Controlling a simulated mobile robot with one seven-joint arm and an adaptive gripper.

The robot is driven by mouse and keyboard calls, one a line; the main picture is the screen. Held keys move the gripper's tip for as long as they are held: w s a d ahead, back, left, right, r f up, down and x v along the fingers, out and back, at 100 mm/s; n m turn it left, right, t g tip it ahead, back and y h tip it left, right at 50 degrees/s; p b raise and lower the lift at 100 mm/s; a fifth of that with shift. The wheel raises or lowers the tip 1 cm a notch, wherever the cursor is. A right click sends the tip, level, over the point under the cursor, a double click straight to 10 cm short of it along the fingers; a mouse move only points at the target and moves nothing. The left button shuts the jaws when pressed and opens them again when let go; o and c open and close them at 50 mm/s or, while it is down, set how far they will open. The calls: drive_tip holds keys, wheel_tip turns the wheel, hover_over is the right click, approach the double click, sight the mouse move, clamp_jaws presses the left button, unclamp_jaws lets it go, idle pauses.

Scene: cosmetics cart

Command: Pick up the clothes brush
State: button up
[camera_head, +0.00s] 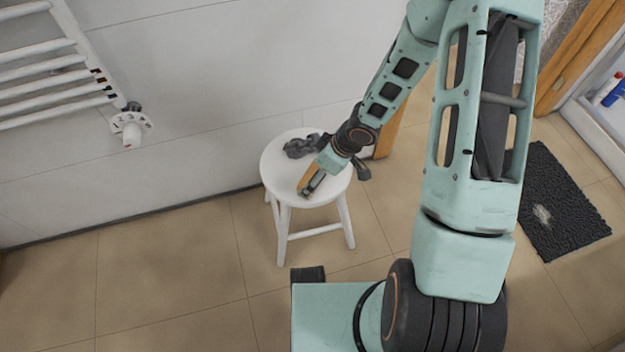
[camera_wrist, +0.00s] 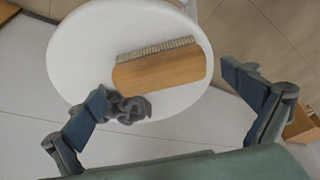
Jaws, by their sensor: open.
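The clothes brush (camera_head: 306,177) has a brown wooden back and pale bristles. It lies on its side on a round white stool (camera_head: 284,180), near the front right of the seat in the head view. In the wrist view the brush (camera_wrist: 160,70) lies across the stool seat, its bristles along the upper edge. My gripper (camera_wrist: 163,82) is open and empty, its dark fingers spread to the left and right of the brush's lower side. In the head view my gripper (camera_head: 338,160) hangs over the right side of the stool. The gap between fingers and brush is hard to judge.
A dark grey crumpled item (camera_wrist: 130,108) lies on the stool beside the brush, close to my left finger in the wrist view. A white towel radiator (camera_head: 55,75) is on the wall at left. A dark mat (camera_head: 560,205) lies at right. The floor left of the stool is clear.

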drive_tip(key=b+x, duration=0.1)
drive_tip(key=x, duration=0.2)
drive_tip(key=shift+f+b, duration=0.15)
drive_tip(key=shift+b, duration=0.2)
drive_tip(key=c, duration=1.3)
drive_tip(key=shift+o, duration=0.2)
